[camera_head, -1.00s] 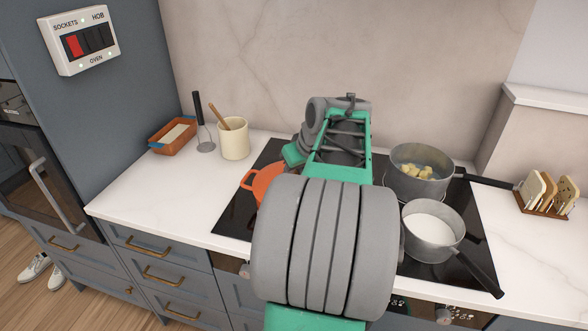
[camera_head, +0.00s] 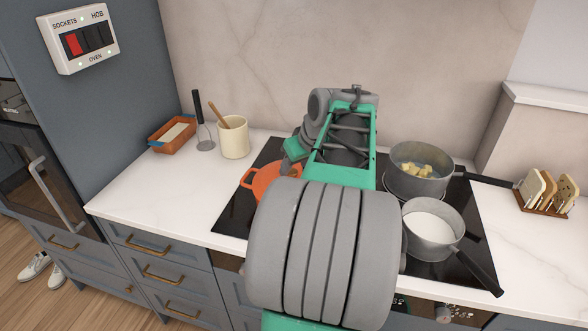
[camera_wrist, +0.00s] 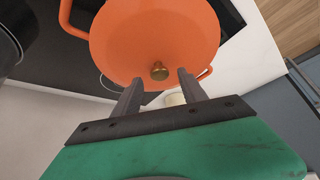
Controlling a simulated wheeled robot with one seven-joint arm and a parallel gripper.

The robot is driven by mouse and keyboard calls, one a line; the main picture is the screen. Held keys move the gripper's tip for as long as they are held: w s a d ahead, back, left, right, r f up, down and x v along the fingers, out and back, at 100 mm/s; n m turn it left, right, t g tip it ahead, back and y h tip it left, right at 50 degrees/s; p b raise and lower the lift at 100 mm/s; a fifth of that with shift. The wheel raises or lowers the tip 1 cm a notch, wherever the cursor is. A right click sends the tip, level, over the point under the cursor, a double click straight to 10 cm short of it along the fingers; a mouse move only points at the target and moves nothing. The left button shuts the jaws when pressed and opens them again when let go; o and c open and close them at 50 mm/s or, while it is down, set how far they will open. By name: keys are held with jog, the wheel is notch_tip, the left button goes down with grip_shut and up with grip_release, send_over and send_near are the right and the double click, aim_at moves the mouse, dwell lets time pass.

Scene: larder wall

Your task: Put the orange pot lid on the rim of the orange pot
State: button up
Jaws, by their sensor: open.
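The orange pot (camera_head: 258,181) stands on the left part of the hob in the head view, partly hidden behind my arm. In the wrist view its loop handles (camera_wrist: 66,18) stick out on two sides of the orange lid (camera_wrist: 150,35). My arm hides the gripper in the head view.
On the hob's right stand a grey pot (camera_head: 398,184) with yellow chunks and a saucepan (camera_head: 436,252) of white liquid, handles outward. Left of the hob are a cream utensil crock (camera_head: 234,140), a masher (camera_head: 203,133) and an orange dish (camera_head: 160,146). A toast rack (camera_head: 545,212) stands far right.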

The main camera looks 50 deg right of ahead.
jog(key=p+v, duration=0.1)
jog(key=v, duration=0.9)
jog(key=w+a+f+n+y, duration=0.1)
jog(key=w+a+f, duration=0.2)
jog(key=a, duration=0.6)
jog(key=w+a+f+y, duration=0.1)
jog(key=w+a+f, duration=0.25)
jog(key=a, duration=0.55)
jog(key=s+a+f+n+g, duration=0.1)
jog(key=s+a+f, duration=0.2)
jog(key=a, duration=0.4)
jog(key=s+a+f+n+g, duration=0.1)
jog(key=s+a+f, duration=0.2)
jog(key=a+f, duration=0.3)
jog(key=shift+s+a+f, duration=0.2)
jog(key=shift+s+a, duration=0.1)
jog(key=shift+a, duration=0.9)
